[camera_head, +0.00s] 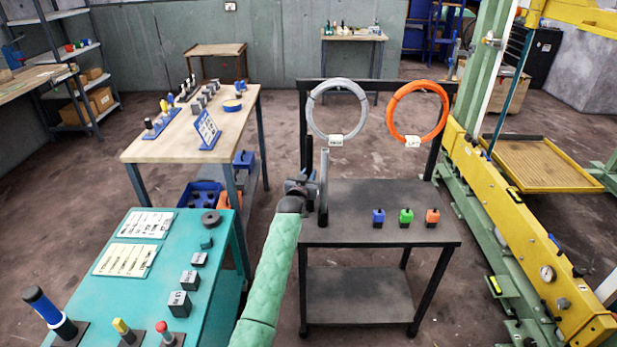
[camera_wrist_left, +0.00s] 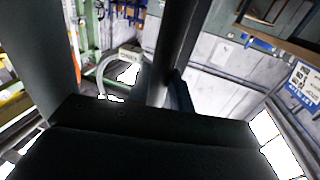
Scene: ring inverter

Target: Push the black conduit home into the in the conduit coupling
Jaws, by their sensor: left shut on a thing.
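In the left wrist view a dark bar, apparently the conduit (camera_wrist_left: 177,45), rises beyond the dark gripper body. How deep the conduit sits in the coupling cannot be told. My right gripper is not in view.
A grey ring (camera_head: 312,108) and an orange ring (camera_head: 391,110) hang on the black frame behind. A teal console (camera_head: 215,265) and yellow machine beam (camera_head: 520,240) flank it.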

